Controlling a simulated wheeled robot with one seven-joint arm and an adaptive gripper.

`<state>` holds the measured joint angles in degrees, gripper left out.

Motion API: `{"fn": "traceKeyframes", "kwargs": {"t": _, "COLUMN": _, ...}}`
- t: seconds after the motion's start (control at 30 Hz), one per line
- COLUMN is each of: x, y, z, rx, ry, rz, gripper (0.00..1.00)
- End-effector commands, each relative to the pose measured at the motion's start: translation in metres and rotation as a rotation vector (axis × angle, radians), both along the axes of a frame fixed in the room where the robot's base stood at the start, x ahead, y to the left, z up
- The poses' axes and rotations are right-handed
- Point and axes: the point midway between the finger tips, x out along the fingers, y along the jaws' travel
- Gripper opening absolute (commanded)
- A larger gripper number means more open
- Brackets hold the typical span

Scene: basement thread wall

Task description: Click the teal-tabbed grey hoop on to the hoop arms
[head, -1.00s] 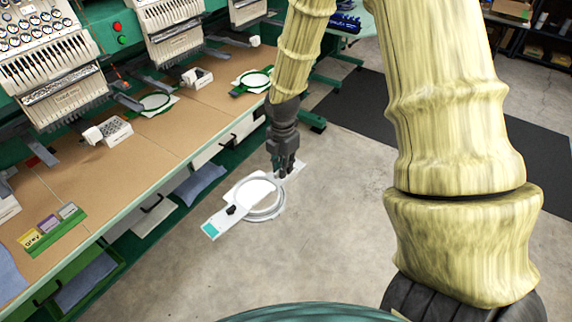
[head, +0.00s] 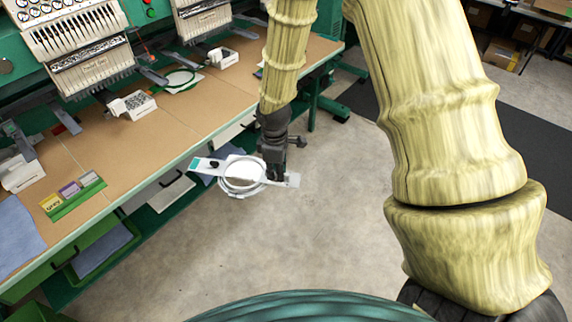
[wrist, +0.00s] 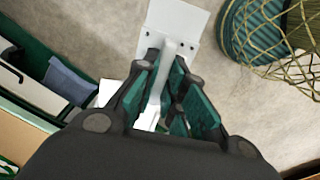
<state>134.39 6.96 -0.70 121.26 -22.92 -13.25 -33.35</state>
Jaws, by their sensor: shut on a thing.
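The grey hoop (head: 224,181) has a round ring with white cloth in it and a flat bar ending in a teal tab (head: 199,164). My gripper (head: 279,177) is shut on the bracket at the hoop's right end and holds it in the air above the floor, near the table's front edge. The teal tab points left, towards the table. In the wrist view my fingers (wrist: 170,108) close around a pale strip joined to a white plate (wrist: 176,30); the ring is mostly hidden there. Grey hoop arms (head: 66,120) stick out below the embroidery heads, apart from the hoop.
The brown table (head: 125,150) runs along the left. A green hoop (head: 182,79), a white box with a dark patterned top (head: 133,104) and a green card holder (head: 75,198) stand on it. Open drawers (head: 100,245) jut out below its edge.

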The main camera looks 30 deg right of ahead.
Motion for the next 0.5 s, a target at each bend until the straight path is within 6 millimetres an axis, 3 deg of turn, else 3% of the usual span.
{"fn": "traceKeyframes", "kwargs": {"t": 0.5, "x": -0.004, "y": 0.058, "z": -0.046, "rx": 0.011, "ry": -0.002, "rz": -0.568, "gripper": 0.00}}
